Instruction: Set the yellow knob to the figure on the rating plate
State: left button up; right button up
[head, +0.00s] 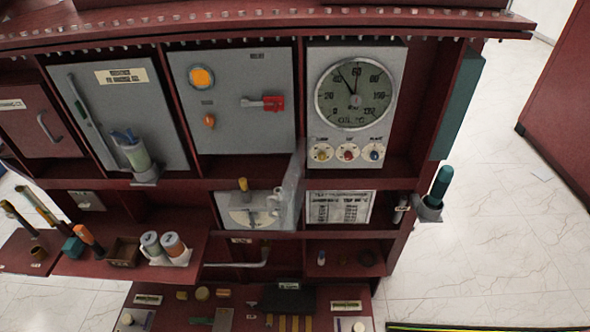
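The yellow knob (321,153) is the left one of three small knobs under a round dial gauge (354,92) on a grey panel. Its setting is too small to read. A red knob (348,154) and a blue knob (375,154) sit to its right. The gauge needle points up and left, between about 40 and 60. A white plate with rows of print (340,207), seemingly the rating plate, is below the knob panel; its figures are too small to read. Neither of my grippers shows.
A clear flap or panel (292,190) stands out left of the printed plate. A grey panel with a red handle (272,103) is left of the gauge. A teal-handled tool (439,185) stands in a holder at right. Lower shelves hold cups (174,246) and tools.

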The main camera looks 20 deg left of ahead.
aim_at(322, 156)
jog(key=j+z, duration=0.15)
jog(key=j, duration=0.4)
jog(key=k+j+z, duration=0.15)
jog(key=j, duration=0.35)
jog(key=j+z, duration=0.15)
jog(key=j, duration=0.35)
jog(key=k, duration=0.05)
